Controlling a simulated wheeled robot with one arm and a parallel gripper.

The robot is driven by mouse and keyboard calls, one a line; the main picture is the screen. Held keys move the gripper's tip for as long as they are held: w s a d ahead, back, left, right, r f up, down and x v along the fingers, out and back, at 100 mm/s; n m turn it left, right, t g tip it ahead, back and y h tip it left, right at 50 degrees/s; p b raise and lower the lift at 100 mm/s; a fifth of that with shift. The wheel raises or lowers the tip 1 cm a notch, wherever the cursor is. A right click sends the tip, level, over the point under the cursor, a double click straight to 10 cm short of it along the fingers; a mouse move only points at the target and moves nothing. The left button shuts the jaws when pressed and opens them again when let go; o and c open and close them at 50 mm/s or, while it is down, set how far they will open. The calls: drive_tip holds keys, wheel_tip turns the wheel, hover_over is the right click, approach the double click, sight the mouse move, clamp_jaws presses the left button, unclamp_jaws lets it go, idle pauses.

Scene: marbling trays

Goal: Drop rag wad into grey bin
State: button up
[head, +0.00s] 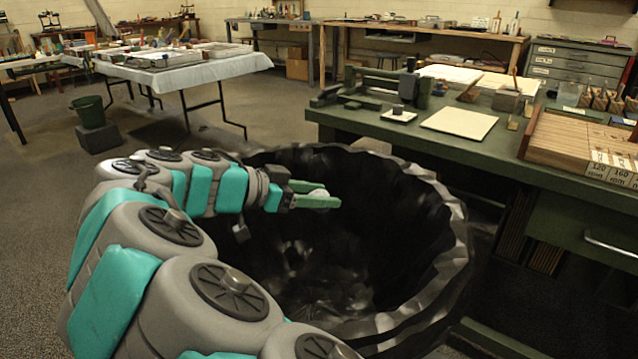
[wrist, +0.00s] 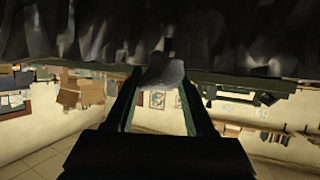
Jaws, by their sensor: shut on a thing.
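My gripper (head: 318,199) is over the opening of the grey bin, shut on a small pale rag wad (head: 320,193) between its green fingertips. In the wrist view the rag wad (wrist: 162,72) shows as a grey crumpled lump between the two finger ends of my gripper (wrist: 160,88). The grey bin (head: 455,255) is large and round, with a dark liner whose crinkled rim stands up all round. Its dark inside lies behind and below the wad in the head view. The dark folds of the bin (wrist: 80,30) fill the top of the wrist view.
A green workbench (head: 440,146) with tools and boards stands just behind and right of the bin. A cloth-covered table (head: 200,68) with trays stands at the back left. A small green bucket (head: 88,110) sits on a block at left. Open floor lies between.

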drive_tip(key=shift+f, duration=0.65)
drive_tip(key=o, duration=1.4)
drive_tip(key=shift+b+v, duration=0.45)
drive_tip(key=shift+v, duration=3.45)
